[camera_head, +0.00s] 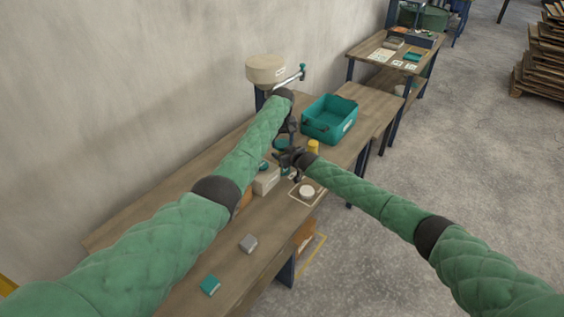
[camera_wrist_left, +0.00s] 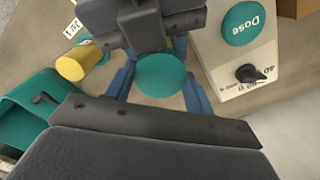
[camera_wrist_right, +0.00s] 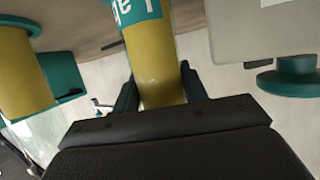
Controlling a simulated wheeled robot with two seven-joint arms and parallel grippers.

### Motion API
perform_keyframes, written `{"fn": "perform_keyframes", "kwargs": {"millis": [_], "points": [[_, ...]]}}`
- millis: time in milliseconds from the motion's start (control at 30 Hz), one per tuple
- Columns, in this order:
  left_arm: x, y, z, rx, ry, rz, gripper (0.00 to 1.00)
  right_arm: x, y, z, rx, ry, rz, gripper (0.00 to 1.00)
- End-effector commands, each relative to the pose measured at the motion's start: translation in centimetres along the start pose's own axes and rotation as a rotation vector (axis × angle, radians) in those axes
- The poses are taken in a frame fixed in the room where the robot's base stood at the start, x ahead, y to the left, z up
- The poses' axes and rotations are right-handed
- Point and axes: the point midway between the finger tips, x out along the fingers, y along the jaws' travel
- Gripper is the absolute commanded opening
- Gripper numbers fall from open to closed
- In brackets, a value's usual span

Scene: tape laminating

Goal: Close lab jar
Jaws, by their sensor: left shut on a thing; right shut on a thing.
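A lab jar (camera_wrist_right: 155,70) with a yellow body and a teal lettered band is between the fingers of my right gripper (camera_wrist_right: 160,95), which is shut on it. My left gripper (camera_wrist_left: 160,85) is shut on a round teal lid (camera_wrist_left: 160,75), seen from above between its blue fingers. In the left wrist view my right gripper (camera_wrist_left: 150,22) is right beside the lid. In the head view the two grippers meet above the bench, and the arms hide most of the jar. I cannot tell whether the lid touches the jar's rim.
A second yellow jar (camera_head: 313,146) stands near the teal crate (camera_head: 330,122); it also shows in the left wrist view (camera_wrist_left: 78,62). A pale dosing box (camera_wrist_left: 240,60) with a teal button stands close by. A white round piece (camera_head: 307,191) lies on the bench.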

Motion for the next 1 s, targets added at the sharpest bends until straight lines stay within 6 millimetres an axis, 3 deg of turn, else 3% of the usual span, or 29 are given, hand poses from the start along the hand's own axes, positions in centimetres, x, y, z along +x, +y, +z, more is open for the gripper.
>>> {"fn": "perform_keyframes", "kwargs": {"millis": [167, 300, 333, 433, 767, 1000], "points": [[0.0, 0.0, 0.0, 0.141, 0.001, -0.001, 0.26, 0.0, 0.0, 0.0, 0.0, 0.0, 0.0, 0.0], [0.0, 0.0, 0.0, 0.135, 0.001, 0.0, 0.26, 0.0, 0.0, 0.0, 0.0, 0.0, 0.0, 0.0], [0.0, 0.0, 0.0, 0.135, 0.001, 0.0, 0.59, 0.0, 0.0, 0.0, 0.0, 0.0, 0.0, 0.0], [0.0, 0.0, 0.0, 0.134, 0.001, 0.0, 0.79, 0.0, 0.0, 0.0, 0.0, 0.0, 0.0, 0.0], [-0.2, 0.0, 0.0, 0.133, 0.001, 0.0, 0.79, 0.0, 0.0, 0.0, 0.0, 0.0, 0.0, 0.0], [-3.0, 0.1, -0.1, 0.134, 0.004, 0.002, 0.79, 0.0, 0.0, 0.0, 0.0, 0.0, 0.0, 0.0]]}}
